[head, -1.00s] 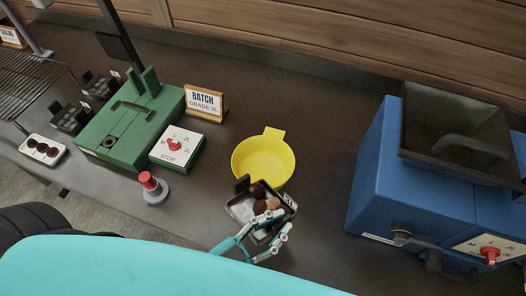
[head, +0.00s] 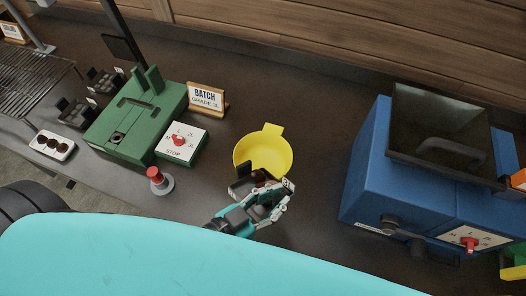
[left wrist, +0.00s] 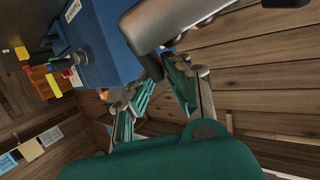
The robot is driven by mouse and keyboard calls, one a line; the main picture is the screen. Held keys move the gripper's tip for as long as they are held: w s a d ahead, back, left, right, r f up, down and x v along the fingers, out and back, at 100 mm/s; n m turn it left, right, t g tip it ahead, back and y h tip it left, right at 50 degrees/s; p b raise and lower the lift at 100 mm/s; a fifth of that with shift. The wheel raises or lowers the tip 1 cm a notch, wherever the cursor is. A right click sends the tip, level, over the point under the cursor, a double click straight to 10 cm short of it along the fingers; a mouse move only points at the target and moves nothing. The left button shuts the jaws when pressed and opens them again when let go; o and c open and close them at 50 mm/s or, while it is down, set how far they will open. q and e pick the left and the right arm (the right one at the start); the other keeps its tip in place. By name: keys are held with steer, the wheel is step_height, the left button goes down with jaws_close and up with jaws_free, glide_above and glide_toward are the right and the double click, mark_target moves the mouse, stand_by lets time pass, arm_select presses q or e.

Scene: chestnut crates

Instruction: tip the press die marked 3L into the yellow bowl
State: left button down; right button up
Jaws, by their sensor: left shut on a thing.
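The yellow bowl (head: 262,148) stands on the dark counter in the middle of the head view. My left gripper (head: 268,203) is at the bowl's near edge, shut on the dark press die (head: 242,186). The die is tilted and held over the bowl's near rim, with brown chestnuts (head: 262,175) showing at it. A white tag shows on the die, too small to read. The die and gripper hide the near part of the bowl; its visible inside looks empty. In the left wrist view the gripper fingers (left wrist: 155,95) show against the wall. My right gripper is not in view.
A green press (head: 135,125) with a dial box (head: 182,142) and a red button (head: 156,178) stands left of the bowl. A "BATCH GRADE 3L" sign (head: 206,97) stands behind. A blue machine (head: 385,165) with a hopper stands right. Counter between bowl and blue machine is clear.

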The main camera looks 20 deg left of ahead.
arm_select(q)
steer(key=shift+w+a+r, duration=0.1)
steer(key=shift+w+r, duration=0.05)
steer(key=shift+w, duration=0.1)
steer(key=shift+w+a+n+p, duration=0.1)
steer(key=shift+w+n+p, duration=0.2)
steer(key=shift+w+p, duration=0.2)
steer(key=shift+w+a+g+p, duration=0.15)
steer(key=shift+w+g+p, duration=0.25)
steer(key=shift+g, duration=0.1)
steer(key=shift+w+a+r+n+g+p, duration=0.15)
steer(key=shift+w+n+p, duration=0.1)
steer(key=shift+w+p, duration=0.2)
steer(key=shift+w+a+r+n+g+p, duration=0.1)
steer(key=shift+w+r+n+g+p, duration=0.1)
steer(key=shift+w+n+p, duration=0.15)
steer(key=shift+w+a+r+n+g+p, duration=0.1)
steer(key=shift+w+r+n+g+p, duration=0.1)
steer(key=shift+w+p, duration=0.3)
steer(key=shift+w, duration=0.2)
steer(key=shift+w+a+r+n+p, duration=0.15)
steer(key=shift+w+n+p, duration=0.15)
steer(key=shift+p, duration=0.1)
steer(key=shift+w+a+r+n+g+y+p, duration=0.1)
steer(key=shift+w+r+n+g+y+p, duration=0.15)
steer(key=shift+w+n+g+y+p, duration=0.15)
